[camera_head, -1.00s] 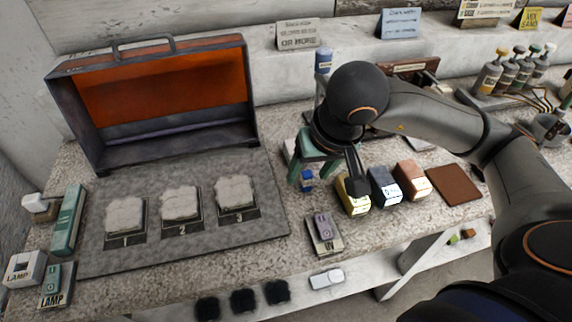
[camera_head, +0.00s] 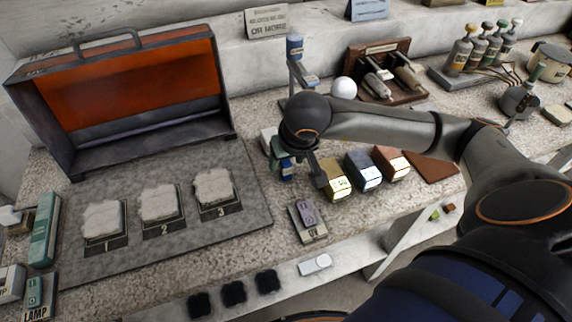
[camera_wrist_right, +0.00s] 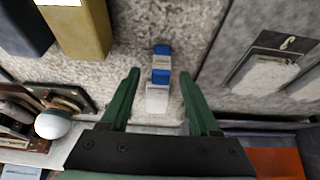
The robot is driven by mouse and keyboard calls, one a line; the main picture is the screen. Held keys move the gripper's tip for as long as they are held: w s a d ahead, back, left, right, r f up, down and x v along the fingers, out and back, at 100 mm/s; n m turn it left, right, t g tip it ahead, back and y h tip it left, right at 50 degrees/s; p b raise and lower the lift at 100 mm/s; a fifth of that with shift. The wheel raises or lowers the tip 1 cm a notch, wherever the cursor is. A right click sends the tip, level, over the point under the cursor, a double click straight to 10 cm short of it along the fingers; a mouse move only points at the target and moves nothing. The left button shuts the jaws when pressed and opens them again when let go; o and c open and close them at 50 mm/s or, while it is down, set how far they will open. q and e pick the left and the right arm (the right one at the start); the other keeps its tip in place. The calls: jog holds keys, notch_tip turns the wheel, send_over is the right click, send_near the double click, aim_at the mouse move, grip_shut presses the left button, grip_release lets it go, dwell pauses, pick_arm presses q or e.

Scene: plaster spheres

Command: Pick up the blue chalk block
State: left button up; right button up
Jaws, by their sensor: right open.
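The small blue chalk block (camera_head: 287,173), with a pale band around its middle, is on the speckled worktop right of the grey board. It also shows in the right wrist view (camera_wrist_right: 161,77). My right gripper (camera_head: 280,158) is open above it, with its green fingers pointing down. In the right wrist view the block lies in line with the gap between the fingers (camera_wrist_right: 159,73), one on each side. A white block (camera_wrist_right: 157,98) sits close to the blue one. My left gripper is not in view.
Yellow (camera_head: 338,188), dark blue (camera_head: 363,174) and brown (camera_head: 391,163) boxes stand right of the gripper. A grey board (camera_head: 130,232) with several plaster lumps lies left, before an open orange-lined case (camera_head: 130,85). A white sphere (camera_head: 343,87) stands behind the arm.

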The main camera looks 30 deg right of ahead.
jog(key=shift+w+f, duration=0.25)
jog(key=shift+f, duration=0.4)
grip_shut()
